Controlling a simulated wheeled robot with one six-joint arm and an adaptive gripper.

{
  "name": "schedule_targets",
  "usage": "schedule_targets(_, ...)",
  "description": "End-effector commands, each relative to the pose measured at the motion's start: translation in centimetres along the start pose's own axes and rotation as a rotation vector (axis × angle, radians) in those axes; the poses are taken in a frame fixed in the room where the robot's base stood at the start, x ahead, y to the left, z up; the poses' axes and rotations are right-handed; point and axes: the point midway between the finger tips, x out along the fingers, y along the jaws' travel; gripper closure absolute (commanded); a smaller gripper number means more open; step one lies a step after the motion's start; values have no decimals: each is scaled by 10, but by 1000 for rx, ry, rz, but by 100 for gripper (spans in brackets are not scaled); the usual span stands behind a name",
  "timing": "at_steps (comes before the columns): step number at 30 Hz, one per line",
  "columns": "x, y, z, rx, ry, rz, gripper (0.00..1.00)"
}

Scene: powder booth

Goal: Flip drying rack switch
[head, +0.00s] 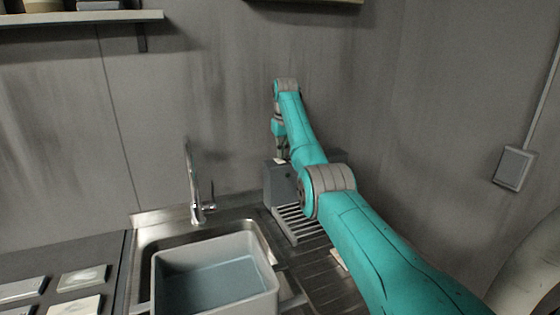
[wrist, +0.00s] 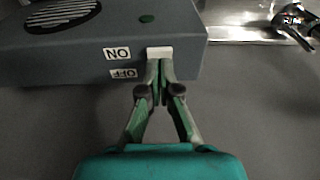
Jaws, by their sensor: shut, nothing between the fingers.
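The drying rack is a dark grey box (head: 281,185) with a slatted rack (head: 298,224) at its front, right of the sink in the head view. In the wrist view the grey housing (wrist: 188,30) carries a white switch (wrist: 160,52) at its edge. ON and OFF labels (wrist: 118,54) sit beside the switch, the ON label level with it. My gripper (wrist: 158,66) is shut and empty, its fingertips right at the switch and partly covering it. I cannot tell whether they touch.
The housing has a round grille (wrist: 62,13) and a green spot (wrist: 146,18). A metal tap (head: 196,185) and a grey tub (head: 213,245) in the sink stand left of the box. A wall box (head: 514,167) is at the right. A shelf (head: 80,17) is at the upper left.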

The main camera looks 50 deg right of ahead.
Motion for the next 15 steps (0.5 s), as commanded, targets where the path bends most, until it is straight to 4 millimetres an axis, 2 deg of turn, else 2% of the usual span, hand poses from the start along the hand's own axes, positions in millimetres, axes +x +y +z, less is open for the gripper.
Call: schedule_targets(15, 6, 0, 1, 0, 0, 0, 100)
